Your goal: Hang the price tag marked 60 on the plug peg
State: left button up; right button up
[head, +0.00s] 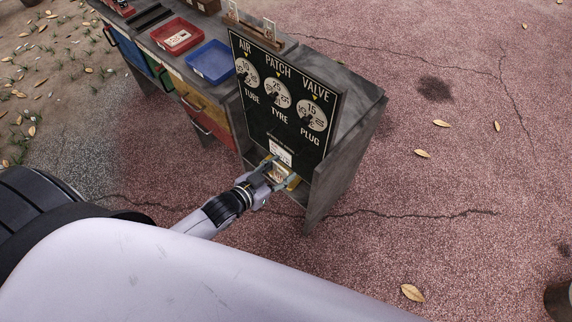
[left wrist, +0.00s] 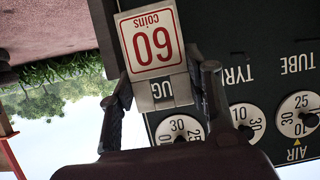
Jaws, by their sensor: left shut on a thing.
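The price tag marked 60 (left wrist: 152,42), white with red print and the word coins, is upside down in the left wrist view. My left gripper (head: 277,172) is shut on it; the fingers (left wrist: 168,82) stand on either side of its lower part in that view. The black price board (head: 265,115) has three round dials and the words TUBE, TYRE and PLUG. The gripper is at the board's lower edge. The tag covers part of the PLUG lettering (left wrist: 165,90) in the wrist view. I cannot make out the plug peg. My right gripper is not in view.
A grey cabinet (head: 345,165) stands around the board. A red tray (head: 177,36) and a blue tray (head: 209,62) lie on the bench. The pavement to the right is open.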

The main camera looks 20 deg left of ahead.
aim_at(302, 151)
pick_arm(q)
jog(key=shift+f, duration=0.15)
jog(key=shift+w+d, duration=0.1)
jog(key=shift+w, duration=0.15)
jog(key=shift+w+d+b, duration=0.2)
jog(key=shift+w+b, duration=0.25)
jog(key=shift+b, duration=0.1)
jog(key=shift+w+d+f+b, duration=0.1)
jog(key=shift+w+d+b, duration=0.25)
jog(key=shift+w+b, duration=0.5)
jog(key=shift+w+d+f+b, duration=0.15)
jog(key=shift+w+d+b, duration=0.25)
jog(key=shift+w, duration=0.8)
jog(key=shift+w+d+f+b, duration=0.1)
jog(key=shift+w+d+b, duration=0.25)
jog(key=shift+w+b, duration=0.5)
jog(key=shift+x, duration=0.85)
jog(key=shift+w+r, duration=0.1)
jog(key=shift+w, duration=0.05)
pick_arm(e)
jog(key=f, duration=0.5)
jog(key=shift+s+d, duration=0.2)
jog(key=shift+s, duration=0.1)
